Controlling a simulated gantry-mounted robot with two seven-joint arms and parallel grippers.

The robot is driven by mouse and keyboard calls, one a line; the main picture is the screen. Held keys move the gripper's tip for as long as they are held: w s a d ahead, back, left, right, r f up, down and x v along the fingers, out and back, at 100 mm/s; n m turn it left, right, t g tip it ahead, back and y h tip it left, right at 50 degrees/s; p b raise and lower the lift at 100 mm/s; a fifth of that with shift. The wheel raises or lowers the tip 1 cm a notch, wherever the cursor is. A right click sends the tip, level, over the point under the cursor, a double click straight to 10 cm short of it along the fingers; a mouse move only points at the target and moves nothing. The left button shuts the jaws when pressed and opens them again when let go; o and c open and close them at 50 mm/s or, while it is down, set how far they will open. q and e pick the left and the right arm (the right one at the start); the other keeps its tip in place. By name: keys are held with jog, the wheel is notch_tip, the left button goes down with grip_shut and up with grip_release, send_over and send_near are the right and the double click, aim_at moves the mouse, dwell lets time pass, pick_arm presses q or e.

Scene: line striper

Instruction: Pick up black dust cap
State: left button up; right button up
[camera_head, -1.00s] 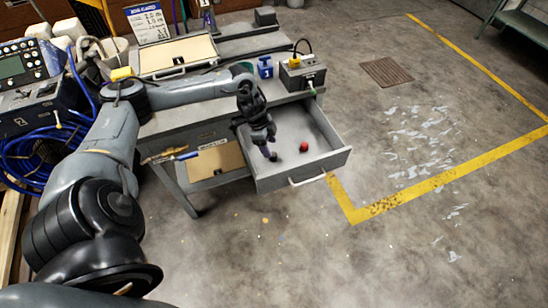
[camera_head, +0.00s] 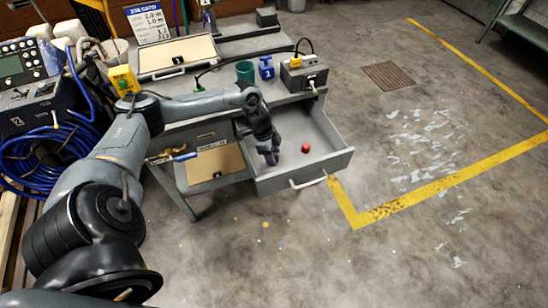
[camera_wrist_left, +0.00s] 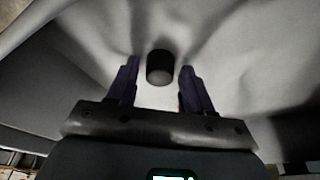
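The black dust cap (camera_wrist_left: 160,67) shows in the left wrist view as a short dark cylinder with a paler grey end, on the pale drawer floor. My left gripper (camera_wrist_left: 158,78) is open, with one dark purple finger on each side of the cap and a gap to each. In the head view my left gripper (camera_head: 270,156) points down into the left part of the open drawer (camera_head: 328,170). I cannot make out the black cap there; the gripper likely covers it. My right gripper is not in view.
A red cap (camera_head: 306,148) lies in the drawer, right of my left gripper. The drawer's walls and front handle (camera_head: 308,181) surround the gripper. On the bench above stand a green cup (camera_head: 245,71), a blue item (camera_head: 266,67) and a grey box (camera_head: 303,74).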

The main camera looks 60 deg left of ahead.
pick_arm(q)
jog(key=c, duration=0.8)
jog(key=shift+r, duration=0.1)
